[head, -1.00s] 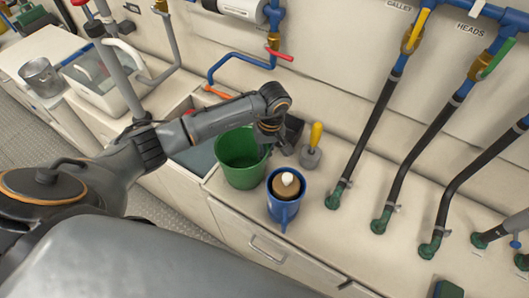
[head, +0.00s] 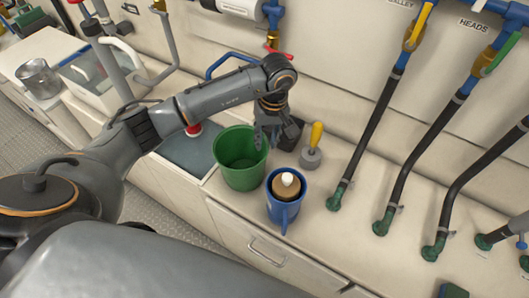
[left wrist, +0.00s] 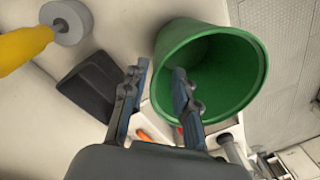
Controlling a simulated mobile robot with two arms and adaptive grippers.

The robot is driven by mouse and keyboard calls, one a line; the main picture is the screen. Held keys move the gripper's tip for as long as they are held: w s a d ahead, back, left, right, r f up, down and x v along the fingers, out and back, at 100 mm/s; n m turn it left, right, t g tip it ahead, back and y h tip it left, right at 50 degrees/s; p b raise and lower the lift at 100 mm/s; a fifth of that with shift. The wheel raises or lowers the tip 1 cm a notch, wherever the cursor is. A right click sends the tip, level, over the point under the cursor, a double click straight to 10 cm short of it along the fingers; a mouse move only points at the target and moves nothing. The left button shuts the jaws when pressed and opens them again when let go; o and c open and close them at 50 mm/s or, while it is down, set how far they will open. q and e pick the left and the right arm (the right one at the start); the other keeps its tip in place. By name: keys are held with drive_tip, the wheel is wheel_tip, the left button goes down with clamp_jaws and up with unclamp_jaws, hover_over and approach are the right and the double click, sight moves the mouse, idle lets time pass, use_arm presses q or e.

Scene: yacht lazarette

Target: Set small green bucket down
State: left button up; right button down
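The small green bucket (head: 240,172) stands upright on the counter beside the sink, and it looks empty. It also shows at the upper right of the left wrist view (left wrist: 232,78). My left gripper (head: 268,140) is just above the bucket's right rim, pointing down. My right gripper is not in view.
A blue container (head: 284,205) with a brown, white-topped thing inside stands close right of the bucket. A dark block (head: 291,134) and a yellow-handled tool (head: 314,145) stand behind. The sink (head: 188,155) lies left. Hoses (head: 373,130) rise at the right.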

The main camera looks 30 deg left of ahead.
use_arm(q)
drive_tip(key=r, duration=0.2)
drive_tip(key=r+b, duration=0.1)
drive_tip(key=r, duration=0.2)
drive_tip(key=shift+w+d+r, duration=0.15)
drive_tip(key=shift+d+r, duration=0.05)
